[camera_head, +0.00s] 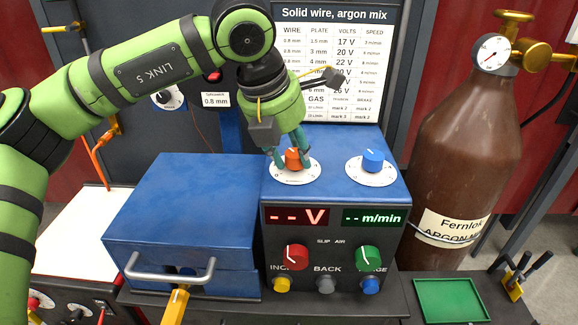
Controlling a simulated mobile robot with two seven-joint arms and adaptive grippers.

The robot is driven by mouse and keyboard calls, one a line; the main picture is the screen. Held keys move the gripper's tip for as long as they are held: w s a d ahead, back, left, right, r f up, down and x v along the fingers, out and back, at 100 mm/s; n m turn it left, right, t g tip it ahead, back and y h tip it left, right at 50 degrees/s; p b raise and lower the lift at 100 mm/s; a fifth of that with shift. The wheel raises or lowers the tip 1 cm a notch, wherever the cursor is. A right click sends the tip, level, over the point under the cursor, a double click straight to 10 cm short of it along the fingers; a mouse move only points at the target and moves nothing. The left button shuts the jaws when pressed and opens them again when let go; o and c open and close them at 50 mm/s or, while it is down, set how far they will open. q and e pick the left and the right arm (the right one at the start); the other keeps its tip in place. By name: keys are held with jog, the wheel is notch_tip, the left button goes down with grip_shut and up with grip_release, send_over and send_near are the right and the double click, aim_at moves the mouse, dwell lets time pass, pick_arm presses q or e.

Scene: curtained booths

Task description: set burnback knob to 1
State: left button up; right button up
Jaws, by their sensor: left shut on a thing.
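An orange knob (293,159) stands on a white round dial on the left of the blue welding machine's (332,187) top. My left gripper (290,157) comes down from above, its teal fingertips shut around this knob. The fingers partly cover the knob and the back of the dial. The small lettering is too small to read, so I cannot tell the knob's label or exact setting. A blue knob (372,160) stands on a similar dial to the right, apart from the gripper. My right gripper is not in view.
A red knob (291,257) and a green knob (368,259) are on the front panel, under displays reading "--V" and "--m/min". A blue handled box (180,205) stands to the left. A brown gas cylinder (455,135) stands right. A settings chart (345,60) is behind.

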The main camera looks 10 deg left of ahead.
pick_arm(q)
jog(key=n+b, duration=0.2)
jog(key=n+y+b, duration=0.1)
jog(key=b, duration=0.1)
jog(key=shift+d+n+t, duration=0.25)
jog(key=shift+n+t, duration=0.05)
jog(key=shift+r+n+y+b, duration=0.15)
jog(key=shift+n+y+b, duration=0.35)
jog(key=shift+n, duration=0.3)
jog(key=shift+r+n+y+b, duration=0.15)
jog(key=shift+n+y+b, duration=0.15)
jog(key=shift+n+b, duration=0.4)
jog(key=o, duration=1.1)
jog(key=shift+w, duration=0.1)
jog(key=shift+d+f, duration=0.1)
jog(key=shift+r, duration=0.35)
jog(key=v, duration=1.1)
jog(key=shift+r, duration=0.1)
